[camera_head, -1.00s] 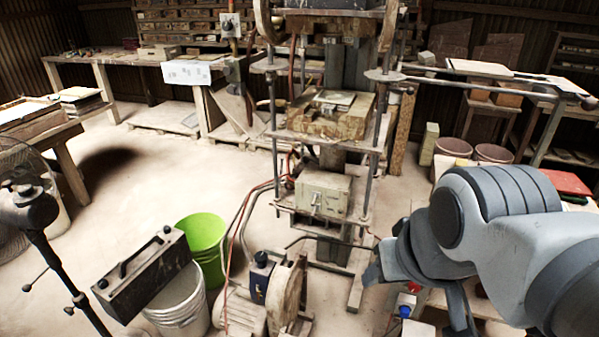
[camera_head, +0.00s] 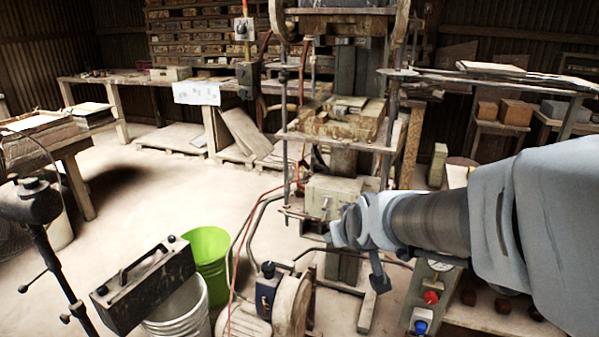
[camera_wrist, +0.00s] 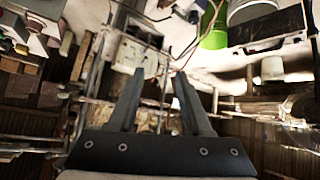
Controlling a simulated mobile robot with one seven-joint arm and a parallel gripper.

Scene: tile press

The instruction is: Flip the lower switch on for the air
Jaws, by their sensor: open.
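A cream metal box (camera_head: 330,193) with a small lever switch (camera_head: 325,206) on its front sits on the press's lower shelf. It also shows in the wrist view, as a pale box (camera_wrist: 130,55) just beyond my fingers. Another switch box (camera_head: 244,29) with a dark knob hangs higher, on the post left of the press, with a further box (camera_head: 245,73) below it. Which switch is meant by "lower" cannot be told from a label. My gripper (camera_wrist: 157,74) is open and empty, apart from the cream box. In the head view my gripper (camera_head: 354,238) covers the box's lower right corner.
A control box with red (camera_head: 431,297) and blue (camera_head: 421,327) buttons stands below my arm. A pump with a wheel (camera_head: 293,305), red hoses, a green bucket (camera_head: 209,250) and a black case (camera_head: 145,283) on a white bucket (camera_head: 183,308) lie left.

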